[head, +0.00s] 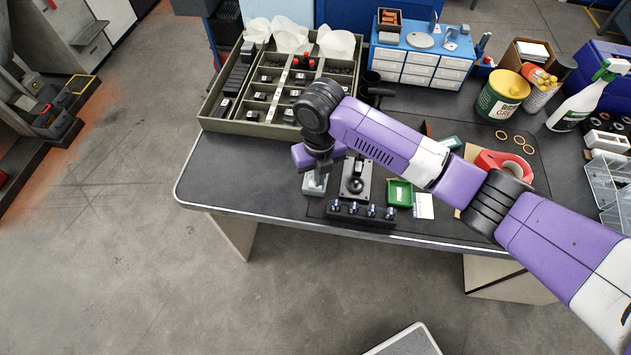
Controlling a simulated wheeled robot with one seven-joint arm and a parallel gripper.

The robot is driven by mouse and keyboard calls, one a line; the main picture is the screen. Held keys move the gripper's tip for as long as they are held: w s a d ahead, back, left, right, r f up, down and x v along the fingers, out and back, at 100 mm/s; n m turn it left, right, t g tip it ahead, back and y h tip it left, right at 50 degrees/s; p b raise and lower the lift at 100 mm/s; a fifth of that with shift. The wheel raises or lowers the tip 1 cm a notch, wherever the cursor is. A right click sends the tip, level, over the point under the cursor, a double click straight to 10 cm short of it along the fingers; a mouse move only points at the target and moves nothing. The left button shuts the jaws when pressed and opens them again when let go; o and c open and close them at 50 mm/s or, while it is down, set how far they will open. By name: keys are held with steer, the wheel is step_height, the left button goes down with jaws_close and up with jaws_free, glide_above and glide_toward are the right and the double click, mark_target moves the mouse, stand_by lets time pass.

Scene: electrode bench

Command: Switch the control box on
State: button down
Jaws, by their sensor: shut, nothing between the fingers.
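A small light grey box (314,184) sits near the front edge of the dark bench and looks like the control box. My gripper (320,172) points down right over it, shut and empty, and hides much of its top. I cannot tell whether the fingertips touch the box, and its switch and its state do not show. Just right of it stands a black unit with a round knob (355,183).
A green tray (399,193) and a white card (424,206) are to the right. A large divided tray (225,125) stands behind. The bench at left is clear.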

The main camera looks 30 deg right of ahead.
step_height(320, 180, up, 6)
steer(key=p, duration=0.4)
stand_by(0.3)
stand_by(0.4)
